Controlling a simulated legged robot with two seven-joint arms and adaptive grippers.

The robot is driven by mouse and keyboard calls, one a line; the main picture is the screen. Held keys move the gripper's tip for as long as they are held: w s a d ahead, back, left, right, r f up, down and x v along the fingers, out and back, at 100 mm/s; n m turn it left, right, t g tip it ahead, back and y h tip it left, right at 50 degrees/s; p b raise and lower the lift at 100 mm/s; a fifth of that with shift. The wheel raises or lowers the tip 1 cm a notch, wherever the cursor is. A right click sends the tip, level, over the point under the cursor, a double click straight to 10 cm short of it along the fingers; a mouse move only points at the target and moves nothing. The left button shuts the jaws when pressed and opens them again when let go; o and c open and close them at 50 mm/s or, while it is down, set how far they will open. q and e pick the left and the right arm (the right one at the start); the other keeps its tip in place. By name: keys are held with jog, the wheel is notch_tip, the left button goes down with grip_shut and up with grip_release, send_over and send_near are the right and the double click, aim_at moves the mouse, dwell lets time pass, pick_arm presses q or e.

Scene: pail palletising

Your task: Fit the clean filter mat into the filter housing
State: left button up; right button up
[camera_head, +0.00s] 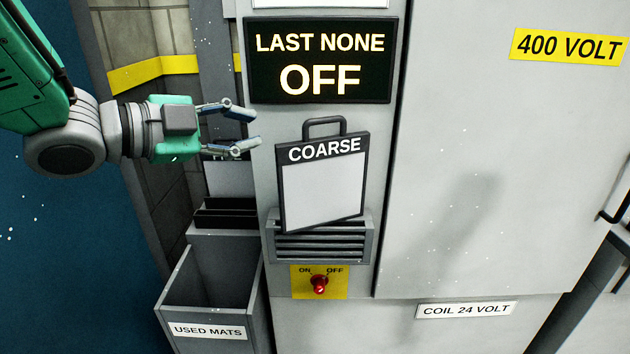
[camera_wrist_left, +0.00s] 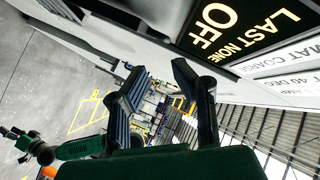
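A black-framed mat marked COARSE (camera_head: 322,190), with a pale face and a top handle, stands slightly tilted at the louvred filter housing (camera_head: 318,248) on the grey cabinet. Its lower edge overlaps the upper louvres; I cannot tell how deep it is seated. My left gripper (camera_head: 250,127) is open and empty, up and to the left of the mat, apart from its handle. Its two spread fingers also show in the left wrist view (camera_wrist_left: 158,95), with nothing between them. I do not make out my right gripper.
A used mats bin (camera_head: 208,332) stands low left, with a rack of dark slots (camera_head: 225,216) behind it. A display (camera_head: 320,60) reads LAST NONE OFF. A red switch (camera_head: 319,284) sits below the housing. The cabinet door (camera_head: 480,130) is flat and clear.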

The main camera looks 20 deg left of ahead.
aim_at(316, 123)
pick_arm(q)
jog(key=shift+m, duration=0.3)
jog(key=b+x, duration=0.1)
jog(key=x, duration=0.1)
jog(key=b+x, duration=0.2)
jog(key=x, duration=0.1)
jog(key=r+b+x, duration=0.1)
jog(key=b+x, duration=0.1)
jog(key=shift+w+d, duration=0.15)
jog(key=shift+d, duration=0.35)
jog(key=shift+w+d, duration=0.4)
jog(key=x, duration=0.4)
jog(key=shift+w+a+f, duration=0.15)
jog(key=shift+w+f, duration=0.05)
jog(key=shift+w, duration=0.25)
jog(key=shift+s+r, duration=0.1)
jog(key=shift+d, duration=0.2)
grip_shut()
